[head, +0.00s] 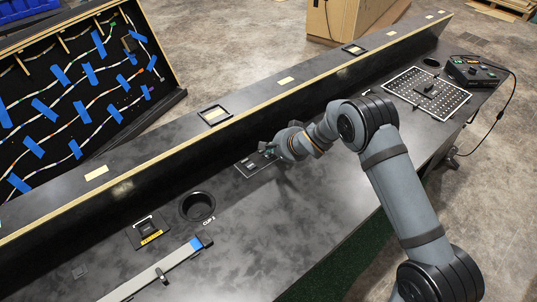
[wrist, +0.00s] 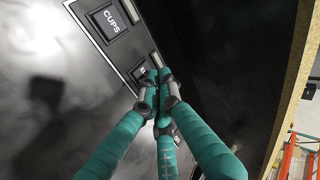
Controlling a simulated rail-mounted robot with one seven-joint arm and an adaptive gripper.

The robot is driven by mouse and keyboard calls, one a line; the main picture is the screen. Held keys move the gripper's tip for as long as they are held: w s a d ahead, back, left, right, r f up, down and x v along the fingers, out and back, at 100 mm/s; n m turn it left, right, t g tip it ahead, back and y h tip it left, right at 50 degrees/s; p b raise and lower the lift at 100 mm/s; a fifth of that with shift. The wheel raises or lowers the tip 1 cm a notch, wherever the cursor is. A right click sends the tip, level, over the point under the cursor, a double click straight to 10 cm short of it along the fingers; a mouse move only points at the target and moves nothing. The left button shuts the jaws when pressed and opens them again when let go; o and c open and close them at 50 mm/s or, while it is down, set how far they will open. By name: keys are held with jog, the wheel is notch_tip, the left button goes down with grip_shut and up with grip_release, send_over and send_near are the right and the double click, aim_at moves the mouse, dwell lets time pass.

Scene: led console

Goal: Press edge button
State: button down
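A dark button panel (head: 252,167) lies on the black console top, in front of the raised ledge. In the wrist view the panel (wrist: 97,42) shows a button marked "CUPS" (wrist: 110,20). A second button (wrist: 139,72), whose label begins with "E", lies below it, mostly hidden behind my fingertips. A further button is partly covered by my fingers. My gripper (wrist: 160,78) has its teal fingers drawn together, with nothing seen between the tips. The tips overlap the "E" button in the picture; I cannot tell whether they touch it. In the head view my gripper (head: 268,149) is over the panel.
The raised ledge (head: 225,118) runs along behind the panel. A cup hole (head: 197,207) marked "CUP 2" and a small yellow-labelled device (head: 149,231) are to the left. A perforated plate (head: 427,93) and a black control box (head: 472,71) are at the right end.

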aim_at(271, 156)
jog(key=shift+f, duration=0.15)
dwell(0.5)
jog(key=shift+f+b, duration=0.3)
jog(key=shift+f, duration=0.05)
jog(key=shift+r, duration=0.1)
jog(key=shift+r+p, duration=0.35)
jog(key=shift+p, duration=0.15)
notch_tip(271, 156, up, 6)
jog(key=p, duration=0.6)
jog(key=shift+r, duration=0.1)
jog(key=shift+f, duration=0.2)
